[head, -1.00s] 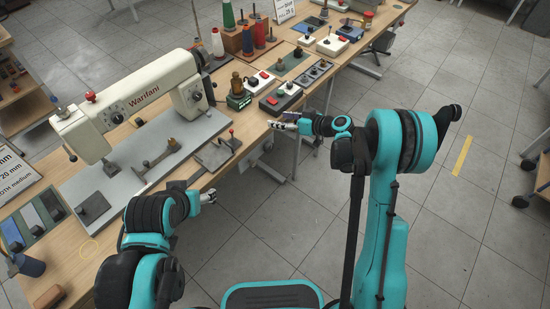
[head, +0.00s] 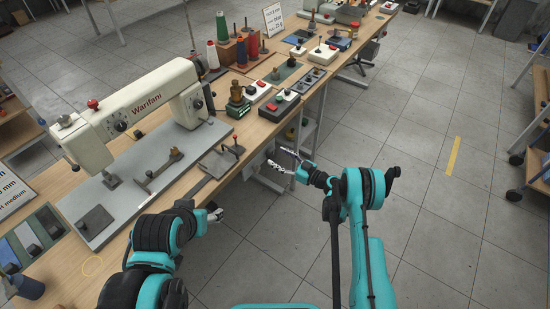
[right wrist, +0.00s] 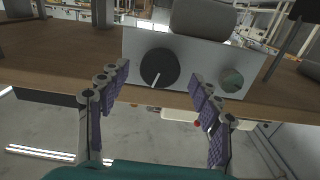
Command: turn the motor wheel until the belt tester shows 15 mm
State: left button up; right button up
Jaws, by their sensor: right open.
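In the right wrist view, a black round wheel or knob (right wrist: 160,68) with a white pointer mark sits on a light grey panel (right wrist: 205,65), and a round greenish dial (right wrist: 231,80) is at the panel's right. I cannot tell for sure that these are the motor wheel and belt tester, and no reading is legible. My right gripper (right wrist: 163,88) is open and empty, its fingers spread either side of the wheel and apart from it. In the head view my right gripper (head: 283,160) is beside the bench's right edge. My left gripper (head: 215,214) is small and partly turned away by the bench.
The wooden bench (head: 92,268) carries a cream sewing machine (head: 150,107) on a grey plate (head: 98,195). The floor to the right is open.

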jog(key=shift+x, duration=1.2)
jog(key=shift+c, duration=0.2)
jog(key=c, duration=1.1)
